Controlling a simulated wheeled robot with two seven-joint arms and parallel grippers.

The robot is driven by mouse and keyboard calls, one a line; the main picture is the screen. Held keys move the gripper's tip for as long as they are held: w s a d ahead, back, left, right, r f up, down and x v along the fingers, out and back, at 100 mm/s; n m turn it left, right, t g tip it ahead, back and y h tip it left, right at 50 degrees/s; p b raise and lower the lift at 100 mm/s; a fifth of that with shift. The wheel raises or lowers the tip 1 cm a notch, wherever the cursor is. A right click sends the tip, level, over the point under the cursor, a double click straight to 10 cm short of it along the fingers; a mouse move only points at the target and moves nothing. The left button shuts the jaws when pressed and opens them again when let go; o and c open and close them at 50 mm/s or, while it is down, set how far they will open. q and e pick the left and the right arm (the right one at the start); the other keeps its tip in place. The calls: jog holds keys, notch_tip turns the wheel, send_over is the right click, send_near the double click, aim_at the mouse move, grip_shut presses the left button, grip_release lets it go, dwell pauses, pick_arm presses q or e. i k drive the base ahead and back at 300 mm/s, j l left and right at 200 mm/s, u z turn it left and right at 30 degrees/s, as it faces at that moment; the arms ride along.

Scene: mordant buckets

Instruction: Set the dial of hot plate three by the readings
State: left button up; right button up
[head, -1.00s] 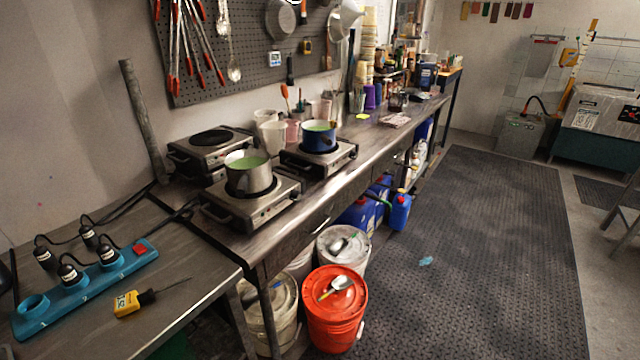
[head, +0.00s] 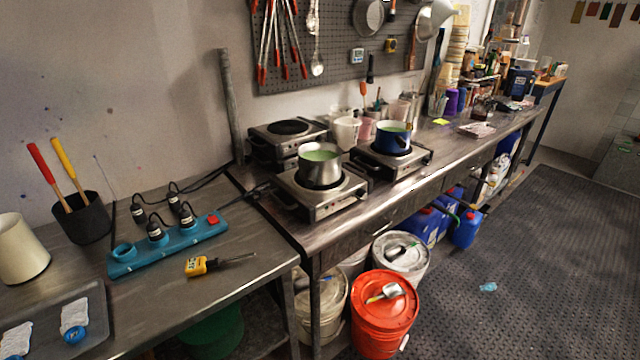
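Several hot plates stand on the steel bench. The front one (head: 318,203) bears a steel pot (head: 320,171) of pale green liquid. The right one (head: 391,163) bears a blue pot (head: 393,143), also with green liquid. The rear left one (head: 287,140) has a bare dark plate. I cannot tell which is number three, and the dial marks are too small to read. A yellow thermometer with a probe (head: 200,266) lies on the left table, its reading not legible. Neither of my grippers is in view.
A blue power strip (head: 168,246) with several black plugs lies on the left table, beside a black cup (head: 84,222) with red and yellow handles. An orange bucket (head: 384,318) and white buckets stand below the bench front. The dark floor mat (head: 530,270) is mostly clear.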

aim_at(361, 194)
jog(key=i+l, duration=0.15)
jog(key=l, duration=0.2)
jog(key=i+l+u, duration=0.15)
jog(key=l, duration=0.25)
jog(key=i+l, duration=0.15)
jog(key=l, duration=0.2)
jog(key=i+l+u, duration=0.1)
jog(key=l, duration=0.3)
jog(key=i+l+u, duration=0.1)
jog(key=l, duration=0.3)
jog(key=i+l, duration=0.2)
jog(key=l, duration=0.2)
